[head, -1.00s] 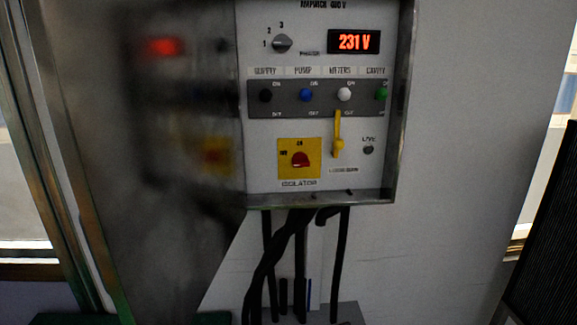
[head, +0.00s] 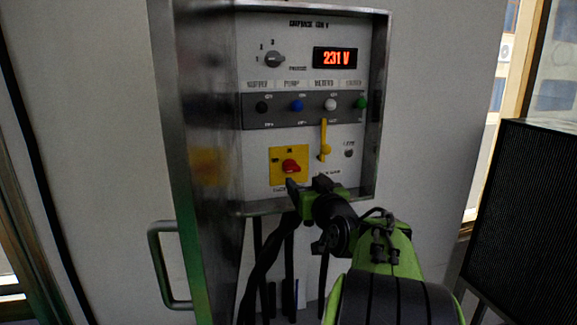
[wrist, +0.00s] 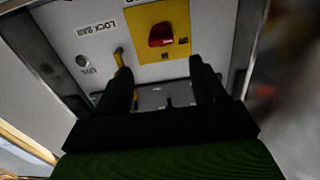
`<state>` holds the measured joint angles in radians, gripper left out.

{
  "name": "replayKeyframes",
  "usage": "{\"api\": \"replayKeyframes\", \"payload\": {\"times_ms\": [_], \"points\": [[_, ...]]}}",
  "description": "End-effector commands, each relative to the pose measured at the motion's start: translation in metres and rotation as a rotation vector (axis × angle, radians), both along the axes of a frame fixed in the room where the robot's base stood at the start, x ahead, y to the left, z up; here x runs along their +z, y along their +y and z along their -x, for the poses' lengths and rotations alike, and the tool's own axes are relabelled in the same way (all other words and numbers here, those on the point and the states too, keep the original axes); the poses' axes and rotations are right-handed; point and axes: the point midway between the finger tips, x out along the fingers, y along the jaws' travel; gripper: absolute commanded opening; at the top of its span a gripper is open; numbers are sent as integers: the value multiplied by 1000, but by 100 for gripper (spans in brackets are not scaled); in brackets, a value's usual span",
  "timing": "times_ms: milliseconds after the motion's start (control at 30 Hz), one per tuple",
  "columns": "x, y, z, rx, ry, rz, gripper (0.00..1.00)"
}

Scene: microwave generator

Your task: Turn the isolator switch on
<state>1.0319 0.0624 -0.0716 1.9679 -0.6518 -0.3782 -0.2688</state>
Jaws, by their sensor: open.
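The isolator switch (head: 290,166) is a red knob on a yellow plate (head: 275,176), low on the panel. I cannot firmly tell which mark the knob points to. It also shows in the wrist view (wrist: 162,35), upside down, with OFF and ON marks beside it. The yellow lock bar (head: 324,140) hangs upright to the right of the plate. My gripper (head: 306,186) is just below and in front of the switch. In the wrist view its two dark fingers (wrist: 160,72) are apart with nothing between them, and the knob lies beyond their tips.
A row of coloured knobs (head: 297,106) and a 231 V display (head: 335,58) are above. Black cables hang below. A dark ribbed unit (head: 520,220) stands at right.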

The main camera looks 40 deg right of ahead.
Motion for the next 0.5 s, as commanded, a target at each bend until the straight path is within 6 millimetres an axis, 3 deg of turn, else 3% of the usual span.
{"api": "replayKeyframes", "payload": {"times_ms": [100, 300, 500], "points": [[4, -14, -28, 4, 2, -3, 70], [4, -35, -65, 3, 0, -1, 70], [2, -42, -79, 1, 0, 0, 70]]}}
